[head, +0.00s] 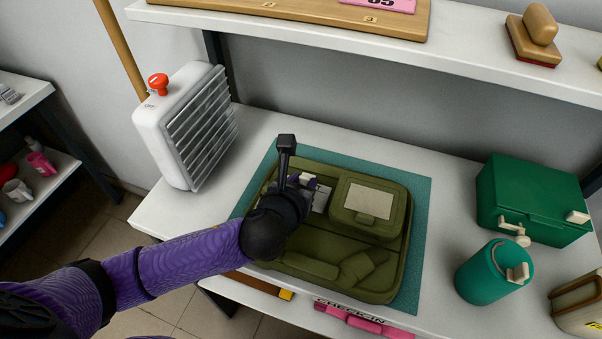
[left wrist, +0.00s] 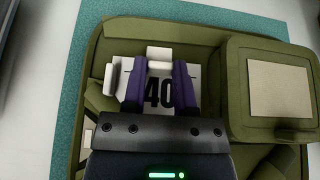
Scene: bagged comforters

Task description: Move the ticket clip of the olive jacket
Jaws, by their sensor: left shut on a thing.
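The olive jacket (head: 385,272) lies flat, folded into a tray-like shape, on a teal mat (head: 424,205). It also fills much of the left wrist view (left wrist: 103,48). A white ticket (left wrist: 158,98) marked 40 lies on its left part, with a small white clip (left wrist: 159,54) at its top edge. My left gripper (head: 307,183) reaches down over the jacket. In the left wrist view its two purple fingers (left wrist: 158,80) are shut on the clip, one on each side. My wrist hides part of the ticket in the head view. My right gripper is not seen.
A raised olive pouch (head: 345,217) with a pale patch stands right of the clip. A white heater (head: 182,125) stands at the left. A green box (head: 530,198) and green canister (head: 490,275) stand at the right. A shelf (head: 460,65) overhangs the back.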

